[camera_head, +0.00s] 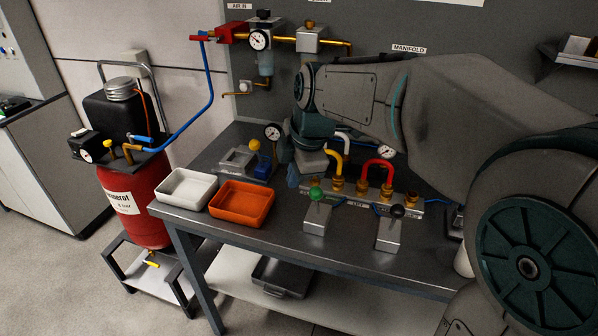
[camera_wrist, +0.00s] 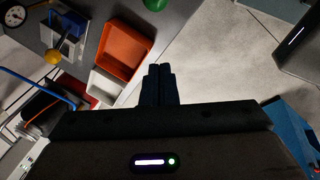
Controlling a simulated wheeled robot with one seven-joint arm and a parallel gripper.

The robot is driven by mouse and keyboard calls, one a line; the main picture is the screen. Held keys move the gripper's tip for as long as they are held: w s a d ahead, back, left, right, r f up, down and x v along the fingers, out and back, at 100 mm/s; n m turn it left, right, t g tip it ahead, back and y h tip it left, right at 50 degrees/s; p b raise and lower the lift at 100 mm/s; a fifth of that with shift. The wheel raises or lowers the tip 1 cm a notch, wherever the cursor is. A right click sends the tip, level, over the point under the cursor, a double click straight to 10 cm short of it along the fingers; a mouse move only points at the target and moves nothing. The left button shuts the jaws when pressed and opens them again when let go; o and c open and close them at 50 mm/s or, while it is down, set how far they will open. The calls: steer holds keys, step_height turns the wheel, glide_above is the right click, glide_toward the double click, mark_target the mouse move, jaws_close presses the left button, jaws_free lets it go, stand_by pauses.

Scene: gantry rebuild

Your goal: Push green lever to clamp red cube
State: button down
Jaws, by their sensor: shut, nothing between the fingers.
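The green lever shows as a green ball knob (camera_head: 316,193) on a small grey box (camera_head: 317,218) near the bench's front edge. In the wrist view the green knob (camera_wrist: 153,4) is cut off by the top edge. My gripper (camera_wrist: 159,70) is shut and empty, its dark fingertips together. In the head view my gripper (camera_head: 293,177) hangs under the wrist, partly hidden, left of the green knob and behind it in the picture. A grey fixture (camera_head: 238,158) stands behind the trays, with a yellow knob (camera_head: 254,145) beside it. I cannot make out a red cube.
An orange tray (camera_head: 242,217) and a white tray (camera_head: 186,202) stand at the bench's left front. A black-knobbed lever (camera_head: 397,211) stands right of the green one. A manifold with yellow and red pipes (camera_head: 380,168) lies behind them. A red tank (camera_head: 135,200) stands left.

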mark_target(317, 203)
step_height(317, 203, down, 7)
steer(key=w+d+p, duration=0.1)
steer(key=w+d, duration=0.1)
steer(key=shift+w+r+p, duration=0.2)
steer(key=shift+w+p, duration=0.1)
steer(key=shift+p, duration=0.05)
steer(key=shift+d, duration=0.15)
